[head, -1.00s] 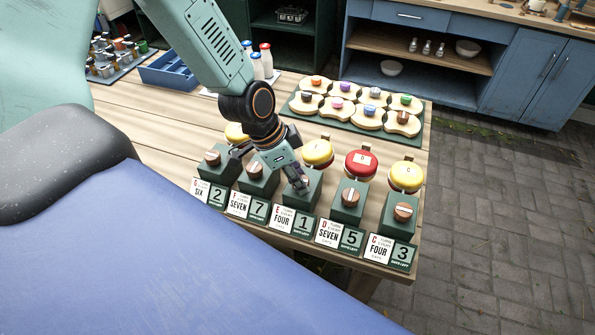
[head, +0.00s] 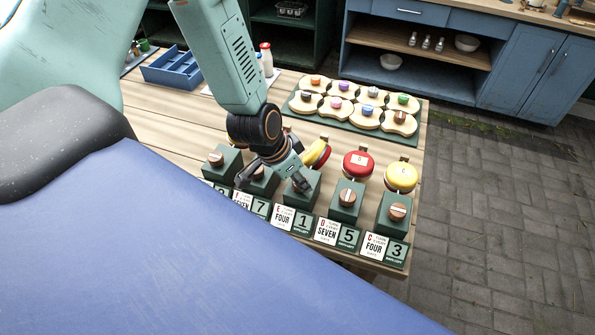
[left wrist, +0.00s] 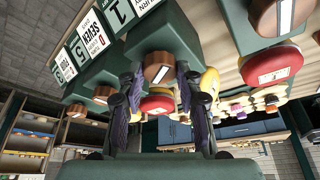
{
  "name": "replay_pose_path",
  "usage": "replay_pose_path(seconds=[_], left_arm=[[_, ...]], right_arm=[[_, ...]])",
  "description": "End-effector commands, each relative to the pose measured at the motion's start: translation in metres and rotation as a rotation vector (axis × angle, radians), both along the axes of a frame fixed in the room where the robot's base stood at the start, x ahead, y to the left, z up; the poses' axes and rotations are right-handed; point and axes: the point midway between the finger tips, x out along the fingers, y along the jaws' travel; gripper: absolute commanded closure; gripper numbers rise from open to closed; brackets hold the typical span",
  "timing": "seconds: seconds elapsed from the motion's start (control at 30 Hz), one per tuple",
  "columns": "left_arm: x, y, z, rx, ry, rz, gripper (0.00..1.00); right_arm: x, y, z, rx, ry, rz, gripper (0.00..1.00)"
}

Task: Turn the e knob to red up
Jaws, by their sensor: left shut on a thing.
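The e knob is a round wooden knob on the front of a green block (head: 309,200) whose card reads E, FOUR, 1. In the head view my left gripper (head: 299,186) covers most of it. In the left wrist view the knob (left wrist: 158,67), with a pale line, sits between the two fingers of my left gripper (left wrist: 160,95), which is shut on it. The E disc (head: 318,153), behind the block, stands tilted, with yellow and a red part both showing. My arm partly hides it. My right gripper is in neither view.
To the right stand the D block with a red disc (head: 357,164) and the C block with a yellow disc (head: 401,177), both close by. The F and G blocks are left. Behind is a tray (head: 409,138) of wooden pieces with coloured knobs.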

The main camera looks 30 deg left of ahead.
Motion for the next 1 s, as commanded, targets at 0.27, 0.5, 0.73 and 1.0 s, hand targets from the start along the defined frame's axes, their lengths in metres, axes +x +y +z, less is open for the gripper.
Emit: replay_pose_path(seconds=[0.27,0.5,0.73,1.0], left_arm=[[-0.003,-0.003,0.000,0.002,0.006,0.262,0.97],[-0.002,-0.004,0.000,0.002,0.004,0.489,0.97],[-0.002,-0.005,0.000,0.001,0.003,0.701,0.97],[-0.001,-0.006,0.001,-0.001,0.004,0.900,0.97]], right_arm=[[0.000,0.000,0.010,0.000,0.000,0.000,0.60],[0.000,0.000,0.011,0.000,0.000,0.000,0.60],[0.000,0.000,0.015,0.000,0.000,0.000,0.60],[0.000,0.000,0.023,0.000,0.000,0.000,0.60]])
